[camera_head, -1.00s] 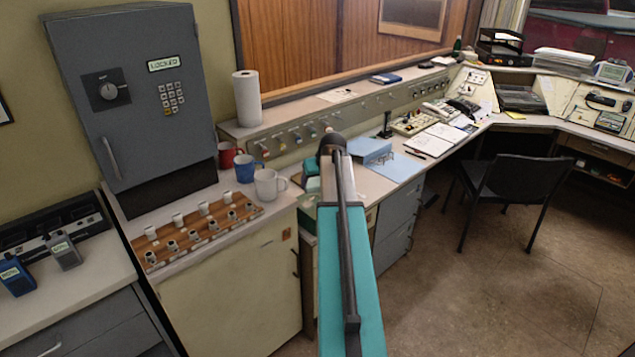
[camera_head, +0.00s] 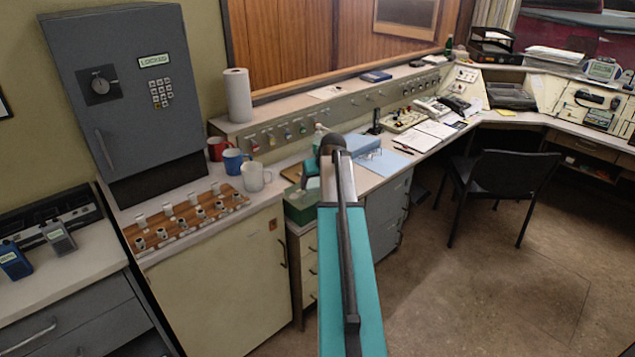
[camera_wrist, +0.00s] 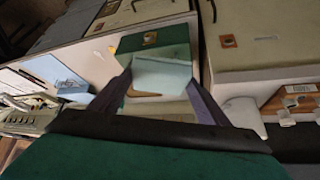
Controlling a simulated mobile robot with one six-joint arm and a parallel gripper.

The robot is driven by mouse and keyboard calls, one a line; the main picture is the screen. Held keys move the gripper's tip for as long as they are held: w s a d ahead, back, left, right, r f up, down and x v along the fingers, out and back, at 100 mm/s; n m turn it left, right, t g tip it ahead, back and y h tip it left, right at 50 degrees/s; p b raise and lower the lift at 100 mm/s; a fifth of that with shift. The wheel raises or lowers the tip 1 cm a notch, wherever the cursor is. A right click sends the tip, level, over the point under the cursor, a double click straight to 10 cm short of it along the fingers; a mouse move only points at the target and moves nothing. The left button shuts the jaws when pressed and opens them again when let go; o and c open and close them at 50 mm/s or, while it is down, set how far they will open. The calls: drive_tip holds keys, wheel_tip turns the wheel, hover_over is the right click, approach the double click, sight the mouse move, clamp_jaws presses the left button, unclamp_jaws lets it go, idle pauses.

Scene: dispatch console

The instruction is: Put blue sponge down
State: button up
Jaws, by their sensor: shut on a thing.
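The blue sponge (camera_wrist: 162,74) is a pale blue block in the wrist view, between the two dark fingers of my gripper (camera_wrist: 160,80). My gripper is shut on it. Beyond the sponge in that view is a green box (camera_wrist: 150,40). In the head view the green box (camera_head: 300,210) stands at the counter's front edge, left of my teal arm. I cannot tell whether the sponge touches the box.
White (camera_head: 256,177), blue (camera_head: 236,161) and red mugs (camera_head: 217,148) stand left of the green box, behind a wooden rack (camera_head: 185,222). A light blue folder (camera_head: 385,163) lies on the desk to the right. A black chair (camera_head: 505,180) stands on the open floor.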

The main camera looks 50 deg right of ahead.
drive_tip(key=w+a+r+n+y, duration=0.1)
drive_tip(key=w+a+r, duration=0.1)
drive_tip(key=a, duration=1.6)
drive_tip(key=w+a+r+n+y+b, duration=0.1)
drive_tip(key=a+r, duration=0.3)
drive_tip(key=a, duration=1.4)
drive_tip(key=w+a+r+n+y+b, duration=0.1)
drive_tip(key=w+a+r+n, duration=0.1)
drive_tip(key=a, duration=1.6)
drive_tip(key=shift+w+r+n+t, duration=0.4)
drive_tip(key=shift+w+n, duration=0.3)
drive_tip(key=shift+w, duration=0.2)
drive_tip(key=shift+a, duration=0.15)
